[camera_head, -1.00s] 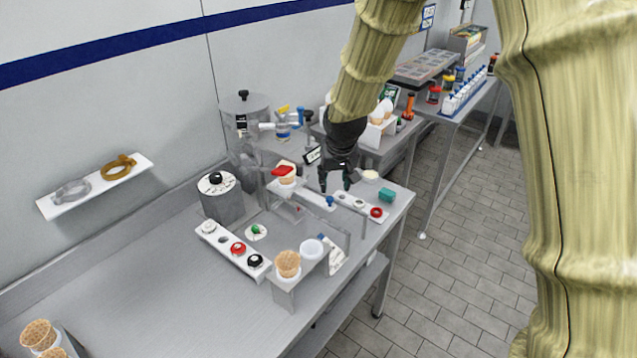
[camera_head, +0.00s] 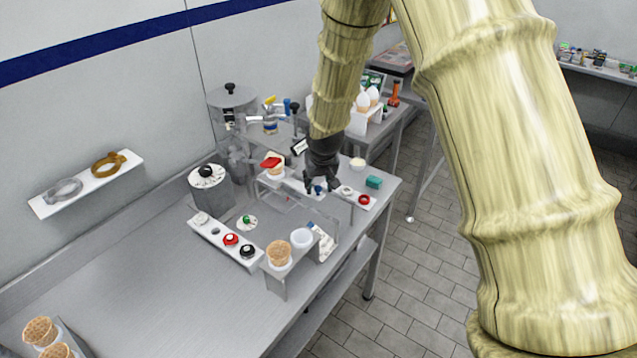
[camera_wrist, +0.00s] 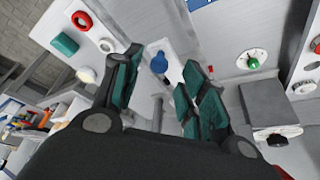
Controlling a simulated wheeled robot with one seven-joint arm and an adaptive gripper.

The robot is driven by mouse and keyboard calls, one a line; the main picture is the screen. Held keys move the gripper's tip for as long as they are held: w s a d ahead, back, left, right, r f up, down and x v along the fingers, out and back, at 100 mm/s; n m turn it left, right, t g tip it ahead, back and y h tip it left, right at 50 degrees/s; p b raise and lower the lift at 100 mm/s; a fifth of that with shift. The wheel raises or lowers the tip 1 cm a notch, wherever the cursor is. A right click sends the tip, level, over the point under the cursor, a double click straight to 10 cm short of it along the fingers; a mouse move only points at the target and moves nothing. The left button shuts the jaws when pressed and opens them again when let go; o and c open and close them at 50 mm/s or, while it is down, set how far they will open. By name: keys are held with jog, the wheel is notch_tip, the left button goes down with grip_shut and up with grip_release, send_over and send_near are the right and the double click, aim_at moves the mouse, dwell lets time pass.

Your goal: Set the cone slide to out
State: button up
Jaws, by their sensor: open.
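A blue knob (camera_wrist: 159,62) sits on a white plate and shows between my fingers in the wrist view. It looks like the handle of the cone slide, though I see no label for "out". In the head view the blue knob (camera_head: 318,190) is just under my fingertips. My gripper (camera_head: 321,184) is open, pointing down, with nothing held. In the wrist view its teal fingers (camera_wrist: 160,85) stand apart on either side of the knob. I cannot tell whether they touch it. Part of the slide is hidden by the fingers.
A red ring (camera_head: 364,199) and a teal block (camera_head: 374,182) lie to the right. A stand with a cone (camera_head: 279,252) and white cup (camera_head: 301,238) is in front. A grey canister (camera_head: 208,180) stands to the left.

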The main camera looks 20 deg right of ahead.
jog(key=shift+w+f, duration=0.35)
jog(key=shift+f, duration=0.15)
jog(key=shift+w+d+f+p, duration=0.15)
jog(key=shift+f+p, duration=0.15)
jog(key=shift+f, duration=0.3)
jog(key=shift+w+f, duration=0.1)
jog(key=shift+f, duration=0.05)
grip_shut()
